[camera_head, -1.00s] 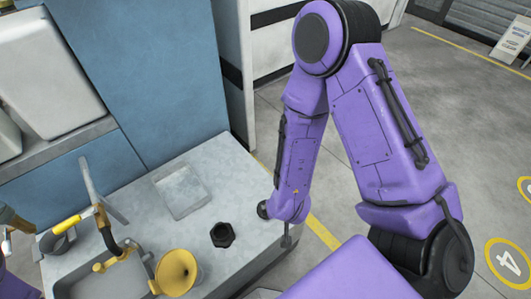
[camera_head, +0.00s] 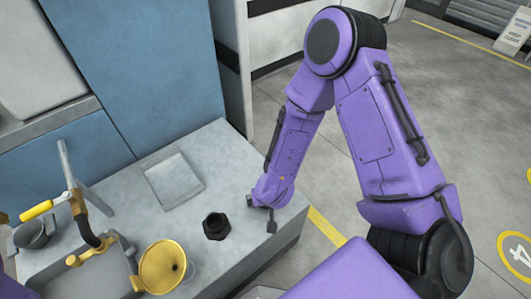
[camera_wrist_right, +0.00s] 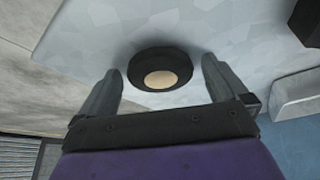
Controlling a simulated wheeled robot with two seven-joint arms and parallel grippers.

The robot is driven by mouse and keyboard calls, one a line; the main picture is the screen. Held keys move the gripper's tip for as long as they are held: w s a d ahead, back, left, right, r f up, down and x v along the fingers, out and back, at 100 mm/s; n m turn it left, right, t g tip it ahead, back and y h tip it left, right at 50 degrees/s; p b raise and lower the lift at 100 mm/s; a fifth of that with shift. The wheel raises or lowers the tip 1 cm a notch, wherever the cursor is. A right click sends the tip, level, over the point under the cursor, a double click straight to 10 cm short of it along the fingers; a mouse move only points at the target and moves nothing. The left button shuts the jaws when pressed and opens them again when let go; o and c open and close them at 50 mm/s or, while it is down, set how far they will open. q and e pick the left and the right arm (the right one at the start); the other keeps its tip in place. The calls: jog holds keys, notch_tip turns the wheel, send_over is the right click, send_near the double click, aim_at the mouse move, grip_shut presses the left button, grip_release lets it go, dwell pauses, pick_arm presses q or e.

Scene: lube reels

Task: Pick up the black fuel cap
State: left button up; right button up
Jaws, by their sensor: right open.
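A round black cap with a tan centre (camera_wrist_right: 158,72) lies on the grey worktop in the right wrist view. My right gripper (camera_wrist_right: 160,66) is open, with one finger on each side of the cap and a visible gap on both sides. In the head view my right gripper (camera_head: 261,213) is low over the worktop's right edge, and the round cap is mostly hidden there by the gripper. A black hexagonal, hollow-topped piece (camera_head: 217,226) stands just left of the gripper. My left gripper is not in clear view.
A shallow grey tray (camera_head: 174,180) lies behind the hexagonal piece. A brass funnel (camera_head: 163,266) and a sink basin with a yellow-handled tap (camera_head: 36,210) are at the left. A blue cabinet (camera_head: 131,80) stands behind the worktop (camera_head: 240,158). Open floor lies to the right.

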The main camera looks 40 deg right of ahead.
jog(key=shift+r, duration=0.15)
jog(key=c, duration=1.1)
jog(key=shift+r, duration=0.1)
